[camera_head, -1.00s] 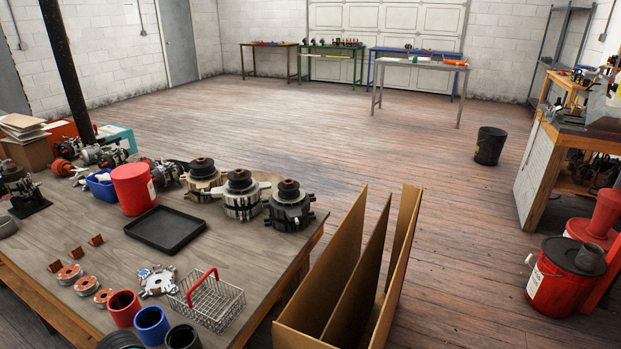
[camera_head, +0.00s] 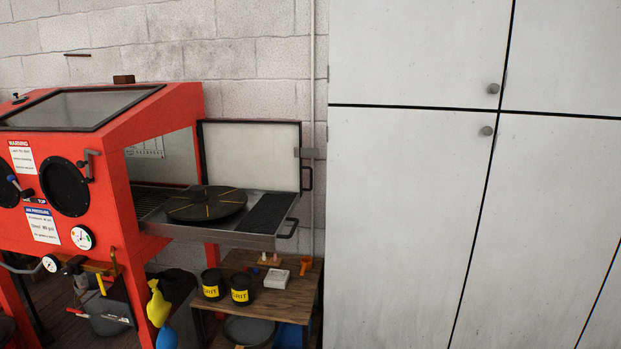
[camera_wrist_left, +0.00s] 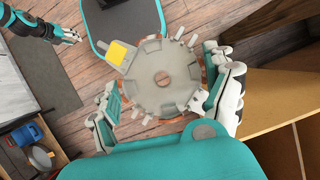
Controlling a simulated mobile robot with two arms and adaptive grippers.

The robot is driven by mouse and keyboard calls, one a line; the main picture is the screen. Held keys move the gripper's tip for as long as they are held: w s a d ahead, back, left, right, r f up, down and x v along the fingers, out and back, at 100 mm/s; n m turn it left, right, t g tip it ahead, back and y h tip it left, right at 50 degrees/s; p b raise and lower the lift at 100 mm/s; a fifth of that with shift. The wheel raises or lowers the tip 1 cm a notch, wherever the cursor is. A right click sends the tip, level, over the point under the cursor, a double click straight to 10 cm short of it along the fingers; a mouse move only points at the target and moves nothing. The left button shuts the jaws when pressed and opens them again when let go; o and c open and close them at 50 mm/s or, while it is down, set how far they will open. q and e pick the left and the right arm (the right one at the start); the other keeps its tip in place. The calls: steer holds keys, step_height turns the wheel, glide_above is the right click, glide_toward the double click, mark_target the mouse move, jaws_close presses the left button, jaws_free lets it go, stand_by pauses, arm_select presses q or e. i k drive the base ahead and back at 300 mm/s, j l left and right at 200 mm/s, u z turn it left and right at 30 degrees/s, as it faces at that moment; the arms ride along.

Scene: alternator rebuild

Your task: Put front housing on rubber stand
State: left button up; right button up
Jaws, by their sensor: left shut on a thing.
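The front housing (camera_wrist_left: 172,85) is a round, pale grey casting with a central hole and lugs around its rim; a yellow patch shows at its upper left. It is in the left wrist view, between the fingers of my left gripper (camera_wrist_left: 165,82), which is shut on it and holds it above the floor. Part of what looks like my right gripper (camera_wrist_left: 62,33) shows at the top left; its fingers are too small to read. Neither gripper is in the head view. I cannot make out a rubber stand in either current view.
A red blast cabinet (camera_head: 110,235) stands left in the head view, its side door (camera_head: 250,155) open and a turntable (camera_head: 206,203) on a slid-out tray. A low wooden shelf (camera_head: 270,303) holds black tubs. Pale tall cupboards (camera_head: 415,200) fill the right.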

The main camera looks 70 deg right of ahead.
mark_target(197, 188)
steer(key=i+l+z, duration=0.35)
steer(key=l+z, duration=0.15)
steer(key=i+l+z, duration=0.7)
steer(key=i+z, duration=0.25)
steer(key=k, duration=0.05)
